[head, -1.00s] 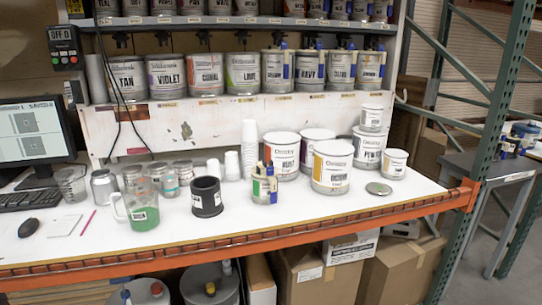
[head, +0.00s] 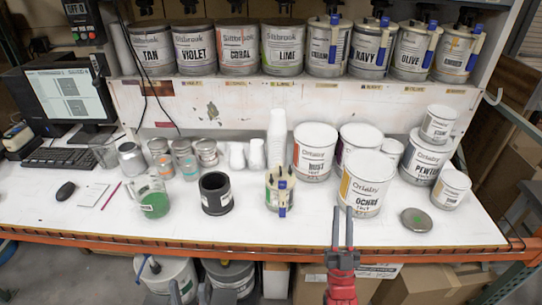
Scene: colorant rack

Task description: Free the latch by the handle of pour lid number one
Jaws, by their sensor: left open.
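Several paint cans with blue-and-cream pour lid handles stand at the right of the upper shelf. They include a can left of navy (head: 323,55), the navy can (head: 369,57), the olive can (head: 408,62) and a can at the far right (head: 452,62). I cannot read a number on any pour lid, and the latches are too small to make out. My left gripper (head: 342,232) is open and empty, pointing up at the front edge of the bench, well below and apart from these cans. My right gripper is not in view.
The ochre can (head: 366,185), rust can (head: 314,152) and pewter can (head: 424,162) stand on the bench (head: 320,218) beyond my gripper. A loose lid (head: 416,219) lies right. The bench front is largely clear.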

